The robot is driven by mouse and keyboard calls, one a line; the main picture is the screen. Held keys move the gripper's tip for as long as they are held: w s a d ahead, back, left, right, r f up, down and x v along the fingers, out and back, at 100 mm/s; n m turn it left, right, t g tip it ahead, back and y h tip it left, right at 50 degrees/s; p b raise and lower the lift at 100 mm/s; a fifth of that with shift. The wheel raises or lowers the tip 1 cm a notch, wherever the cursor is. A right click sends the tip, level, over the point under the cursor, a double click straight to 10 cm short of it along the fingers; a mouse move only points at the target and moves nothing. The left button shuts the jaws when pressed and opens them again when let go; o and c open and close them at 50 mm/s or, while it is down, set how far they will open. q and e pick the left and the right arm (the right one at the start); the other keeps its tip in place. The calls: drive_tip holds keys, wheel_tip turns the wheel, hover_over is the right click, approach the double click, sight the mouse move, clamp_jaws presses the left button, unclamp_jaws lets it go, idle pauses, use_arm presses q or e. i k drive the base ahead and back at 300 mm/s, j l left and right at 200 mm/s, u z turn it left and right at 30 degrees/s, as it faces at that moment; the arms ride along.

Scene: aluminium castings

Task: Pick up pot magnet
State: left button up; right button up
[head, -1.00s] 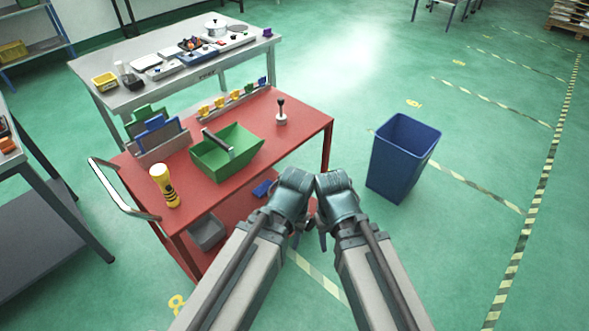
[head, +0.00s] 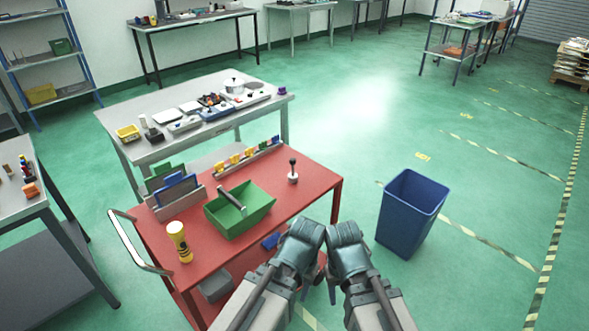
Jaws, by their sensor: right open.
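A small upright piece with a black knob on a thin stem and a pale round base, which looks like the pot magnet (head: 293,177), stands on the red cart top near its far right corner. My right gripper (head: 332,284) is open and empty, pointing down off the cart's front right edge, well apart from the magnet. My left gripper (head: 305,284) hangs close beside it; its jaws are mostly hidden behind its own wrist.
The red cart (head: 285,217) also bears a green bin (head: 250,213) with a grey bar across it, a yellow bottle (head: 179,242), a rack of panels and a row of coloured clips. A blue waste bin (head: 408,217) stands on the floor to the right. A grey table (head: 135,109) stands behind.

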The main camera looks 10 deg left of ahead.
sight(293, 177)
drive_tip(key=i+l+u, duration=0.55)
drive_tip(key=l, duration=0.2)
drive_tip(key=i+l+u, duration=0.3)
drive_tip(key=l, duration=0.15)
drive_tip(key=k+j, duration=0.05)
drive_tip(key=k, duration=0.05)
